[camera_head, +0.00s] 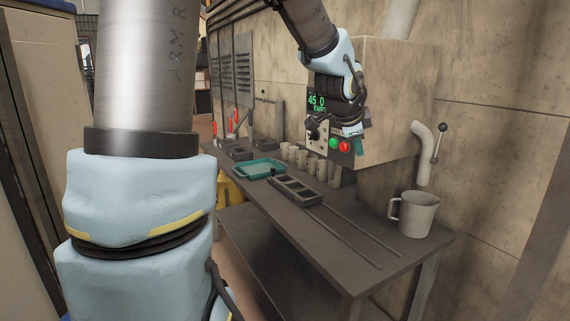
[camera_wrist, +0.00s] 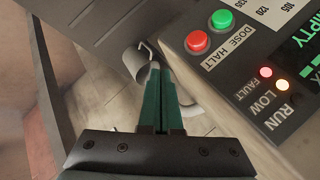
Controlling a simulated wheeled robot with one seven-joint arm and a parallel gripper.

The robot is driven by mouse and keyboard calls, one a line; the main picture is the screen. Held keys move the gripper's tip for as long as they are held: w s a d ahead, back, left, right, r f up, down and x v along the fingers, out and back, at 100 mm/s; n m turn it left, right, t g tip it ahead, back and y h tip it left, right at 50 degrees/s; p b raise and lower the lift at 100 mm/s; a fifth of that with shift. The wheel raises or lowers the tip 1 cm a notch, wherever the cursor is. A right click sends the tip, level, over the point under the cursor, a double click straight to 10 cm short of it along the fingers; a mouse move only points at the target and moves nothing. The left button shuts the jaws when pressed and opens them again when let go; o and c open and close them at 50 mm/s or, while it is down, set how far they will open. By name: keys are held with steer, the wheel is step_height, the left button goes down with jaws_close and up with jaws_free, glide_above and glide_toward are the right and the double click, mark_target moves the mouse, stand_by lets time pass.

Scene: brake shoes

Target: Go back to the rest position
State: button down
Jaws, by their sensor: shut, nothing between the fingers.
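My gripper (camera_wrist: 163,85) shows in the wrist view with its two green fingers together and nothing between them. In the head view my wrist is raised in front of the beige dosing machine, and its end hides part of the control panel. The panel carries a green button (camera_wrist: 222,19) and a red button (camera_wrist: 198,41), labelled dose and halt. Both buttons lie to the right of the fingers in the wrist view, apart from them.
A dark bench (camera_head: 345,237) runs below my arm. On it are a grey jug (camera_head: 417,214), a dark mould with compartments (camera_head: 296,189), two long rods, a teal tray (camera_head: 259,168) and several beige cups (camera_head: 302,158). The machine (camera_head: 398,100) and its spout (camera_head: 424,155) stand close beside my wrist.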

steer(key=s+a+f+n+g+y, duration=0.1)
steer(key=s+a+f+n+g, duration=0.1)
steer(key=s+a+f+n, duration=0.3)
steer(key=s+a+f+n+g+y, duration=0.1)
steer(key=s+a+f+n, duration=0.4)
steer(key=a, duration=0.7)
steer(key=s+a+f+n+g+y, duration=0.2)
steer(key=s+a+f+n, duration=0.2)
steer(key=s+a+n, duration=0.2)
steer(key=a+n, duration=0.2)
steer(key=a, duration=0.1)
steer(key=shift+f+g+y, duration=0.3)
steer(key=shift+f+y, duration=0.1)
